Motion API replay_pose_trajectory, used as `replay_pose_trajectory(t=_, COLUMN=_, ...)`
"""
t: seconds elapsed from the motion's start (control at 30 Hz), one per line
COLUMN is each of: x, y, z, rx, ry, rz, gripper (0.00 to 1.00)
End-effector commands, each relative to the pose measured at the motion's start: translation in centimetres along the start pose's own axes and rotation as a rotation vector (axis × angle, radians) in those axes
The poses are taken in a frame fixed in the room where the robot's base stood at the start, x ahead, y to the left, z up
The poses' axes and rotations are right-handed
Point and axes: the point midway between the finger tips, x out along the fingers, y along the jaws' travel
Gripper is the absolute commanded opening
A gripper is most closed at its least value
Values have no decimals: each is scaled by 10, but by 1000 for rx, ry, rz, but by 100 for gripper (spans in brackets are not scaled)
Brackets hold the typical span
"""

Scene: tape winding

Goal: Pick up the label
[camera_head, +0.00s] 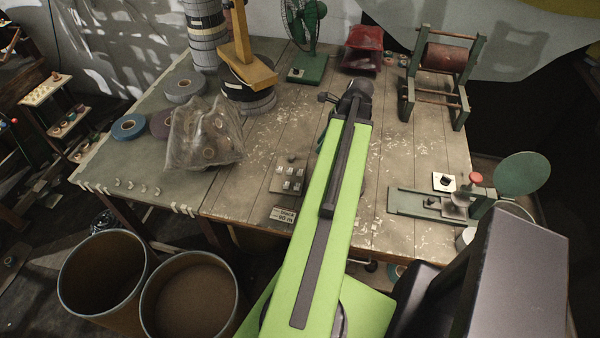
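A small pale label with dark printing (283,215) sits at the front edge of the table, just left of my green arm. Its print is too small to read surely. My arm reaches up over the middle of the table, and its dark end, my gripper (350,98), is well behind the label, towards the back of the table. The fingers are too small and dark to tell open from shut, and I cannot see anything held.
Two round bins (105,275) stand at front left.

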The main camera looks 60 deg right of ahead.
Motion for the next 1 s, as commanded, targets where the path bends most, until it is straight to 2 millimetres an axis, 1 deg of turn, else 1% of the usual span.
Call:
replay_pose_trajectory(t=0.03, x=10, y=0, z=-2, rx=-1, ry=0, rz=0, gripper=28)
replay_pose_trajectory(t=0.17, x=37, y=0, z=-4, rx=-3, ry=1, rz=0, gripper=28)
replay_pose_trajectory(t=0.3, x=71, y=0, z=-5, rx=-4, ry=1, rz=1, gripper=28)
replay_pose_trajectory(t=0.5, x=114, y=0, z=-4, rx=-4, ry=1, rz=1, gripper=28)
replay_pose_trajectory(t=0.6, x=122, y=0, z=-3, rx=-4, ry=1, rz=0, gripper=28)
replay_pose_trajectory(t=0.77, x=121, y=0, z=-1, rx=-3, ry=1, rz=0, gripper=28)
replay_pose_trajectory(t=0.87, x=131, y=0, z=-3, rx=-4, ry=1, rz=0, gripper=28)
replay_pose_trajectory(t=1.0, x=157, y=0, z=-8, rx=-4, ry=1, rz=0, gripper=28)
